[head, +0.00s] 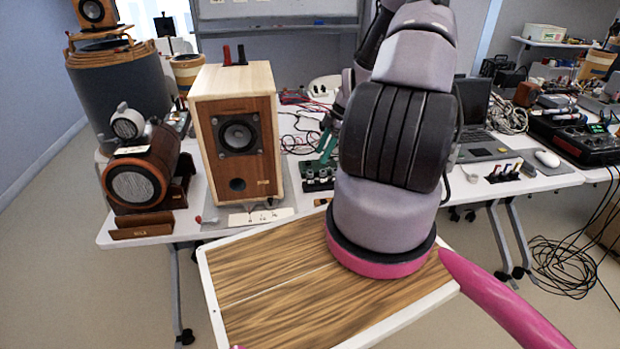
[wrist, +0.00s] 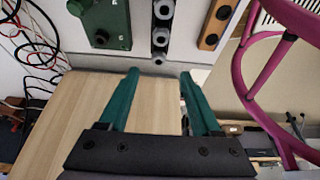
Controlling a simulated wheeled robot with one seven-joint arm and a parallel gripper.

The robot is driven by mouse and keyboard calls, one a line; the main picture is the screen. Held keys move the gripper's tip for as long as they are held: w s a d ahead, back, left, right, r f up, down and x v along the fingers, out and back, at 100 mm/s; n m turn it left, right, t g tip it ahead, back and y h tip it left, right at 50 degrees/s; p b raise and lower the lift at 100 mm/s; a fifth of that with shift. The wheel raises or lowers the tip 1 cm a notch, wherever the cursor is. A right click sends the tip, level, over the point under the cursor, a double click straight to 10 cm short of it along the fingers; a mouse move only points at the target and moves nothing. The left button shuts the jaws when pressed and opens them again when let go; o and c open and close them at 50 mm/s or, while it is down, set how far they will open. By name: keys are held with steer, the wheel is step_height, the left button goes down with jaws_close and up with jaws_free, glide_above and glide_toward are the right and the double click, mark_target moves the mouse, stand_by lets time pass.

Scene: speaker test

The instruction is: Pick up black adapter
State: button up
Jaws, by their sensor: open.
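My gripper (wrist: 160,74) is open in the wrist view, its two green fingers apart with nothing between them. Its fingers are over a light wooden surface (wrist: 90,95), pointing at the edge of a white surface. I cannot single out a black adapter in either view. Small dark things lie among the cables (wrist: 32,50) at the left of the wrist view, too unclear to name.
A green box (wrist: 104,22) and an orange strip with black parts (wrist: 214,24) stand ahead of the fingers. In the head view a wooden speaker (head: 240,140) stands left of my arm. A laptop (head: 480,150) and mouse (head: 547,158) lie to its right.

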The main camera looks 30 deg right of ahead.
mark_target(312, 172)
steer(key=x, duration=0.9)
steer(key=shift+w, duration=0.15)
jaws_close()
